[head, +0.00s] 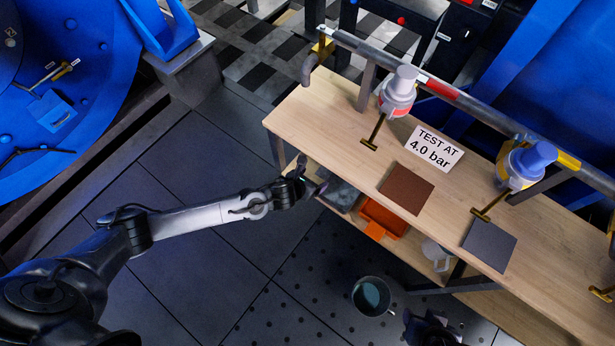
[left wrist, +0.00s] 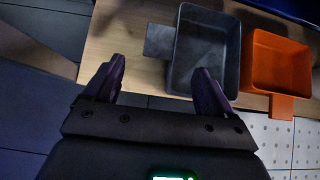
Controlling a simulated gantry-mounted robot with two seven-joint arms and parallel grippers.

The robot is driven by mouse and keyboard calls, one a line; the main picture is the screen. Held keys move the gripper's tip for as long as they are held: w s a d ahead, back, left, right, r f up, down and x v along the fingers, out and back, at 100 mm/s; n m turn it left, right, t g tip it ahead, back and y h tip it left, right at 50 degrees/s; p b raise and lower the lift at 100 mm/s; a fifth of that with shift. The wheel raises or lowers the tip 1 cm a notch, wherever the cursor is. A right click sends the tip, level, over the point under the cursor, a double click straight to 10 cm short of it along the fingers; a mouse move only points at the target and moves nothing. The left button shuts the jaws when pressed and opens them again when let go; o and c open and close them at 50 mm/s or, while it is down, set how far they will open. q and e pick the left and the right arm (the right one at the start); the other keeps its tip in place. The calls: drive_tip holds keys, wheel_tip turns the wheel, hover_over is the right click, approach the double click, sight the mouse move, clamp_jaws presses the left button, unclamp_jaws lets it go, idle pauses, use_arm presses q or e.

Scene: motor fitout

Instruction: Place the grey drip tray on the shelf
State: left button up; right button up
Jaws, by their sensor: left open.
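The grey drip tray (left wrist: 205,50) is an open dark grey box with a flat tab on its left side in the left wrist view. It appears to sit on the wooden lower shelf (left wrist: 110,35). In the head view the tray (head: 341,193) shows partly under the bench's left end. My left gripper (head: 312,184) is at the bench's front edge beside the tray. In the left wrist view its open fingers (left wrist: 160,75) have nothing between them, and the right finger overlaps the tray's near left corner. A dark part at the head view's bottom (head: 432,328) may be my right gripper; its fingers are unclear.
An orange tray (head: 384,217) stands right of the grey one, also in the left wrist view (left wrist: 277,62). A white mug (head: 436,255) is farther right on the shelf. A bucket (head: 371,296) stands on the floor. The wooden benchtop (head: 330,125) overhangs the shelf.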

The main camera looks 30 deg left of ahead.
use_arm(q)
drive_tip(key=s+d+r+n+g, duration=0.1)
drive_tip(key=s+d+r+n, duration=0.25)
drive_tip(key=s+n, duration=0.35)
drive_tip(key=s+d+r+n+g, duration=0.1)
drive_tip(key=s+d+r+n, duration=0.3)
drive_tip(key=n, duration=0.4)
drive_tip(key=s+a+r+n+g, duration=0.1)
drive_tip(key=s+a+r+n, duration=0.1)
drive_tip(key=n, duration=0.5)
drive_tip(key=s+a+r+n+g+y, duration=0.1)
drive_tip(key=s+a+r+n, duration=0.2)
drive_tip(key=s+a+n, duration=0.2)
drive_tip(key=s+a+r+n+g, duration=0.1)
drive_tip(key=s+a+r+n, duration=0.2)
drive_tip(key=s+n, duration=0.4)
drive_tip(key=shift+a+n+p, duration=0.4)
drive_tip(key=shift+n, duration=0.5)
